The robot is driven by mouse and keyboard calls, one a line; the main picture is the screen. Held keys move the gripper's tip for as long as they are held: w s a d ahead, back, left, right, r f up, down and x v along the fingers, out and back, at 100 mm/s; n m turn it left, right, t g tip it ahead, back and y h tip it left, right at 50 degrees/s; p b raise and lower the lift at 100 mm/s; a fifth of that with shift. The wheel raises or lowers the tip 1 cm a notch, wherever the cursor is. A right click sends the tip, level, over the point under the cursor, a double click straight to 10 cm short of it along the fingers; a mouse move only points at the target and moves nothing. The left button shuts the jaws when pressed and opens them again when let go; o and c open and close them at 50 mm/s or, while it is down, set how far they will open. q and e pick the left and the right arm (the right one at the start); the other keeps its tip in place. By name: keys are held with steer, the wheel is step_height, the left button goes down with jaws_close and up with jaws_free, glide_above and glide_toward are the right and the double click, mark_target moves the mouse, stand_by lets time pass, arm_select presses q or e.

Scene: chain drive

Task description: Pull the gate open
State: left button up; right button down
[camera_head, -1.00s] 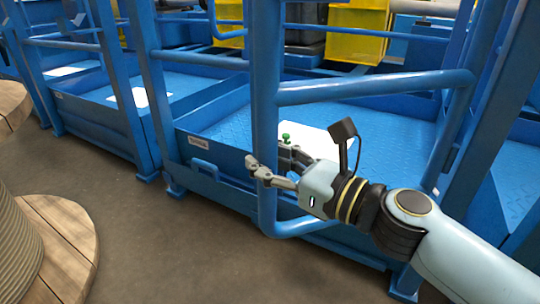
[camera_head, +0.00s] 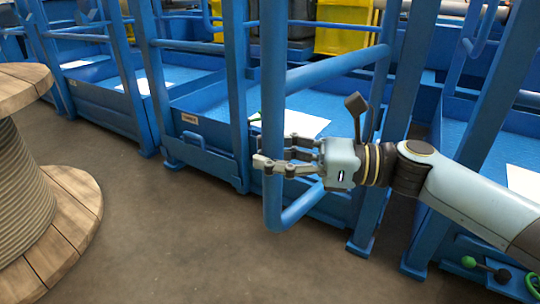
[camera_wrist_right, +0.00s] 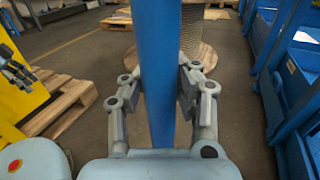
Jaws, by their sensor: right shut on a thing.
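The blue tubular gate (camera_head: 330,70) stands swung out from its frame, towards me, in the head view. Its upright bar (camera_head: 273,90) is nearest me. My right gripper (camera_head: 272,165) is shut on the lower part of this bar, with fingers on both sides of it. In the right wrist view the bar (camera_wrist_right: 157,60) runs between the two fingers of the right gripper (camera_wrist_right: 160,85). At the left edge of that view are dark fingers that look like my left gripper (camera_wrist_right: 14,72); their opening is unclear. The left gripper does not show in the head view.
A wooden cable reel (camera_head: 60,210) stands at the left. Blue platforms (camera_head: 190,155) with posts and rails line the back. A lever with a green knob (camera_head: 468,262) is at the lower right. Pallets (camera_wrist_right: 65,95) lie behind the bar. The floor (camera_head: 180,240) in front is clear.

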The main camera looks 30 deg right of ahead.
steer(key=shift+d, duration=0.2)
steer(key=c, duration=1.2)
jaws_free()
steer(key=shift+d, duration=0.1)
steer(key=v, duration=1.2)
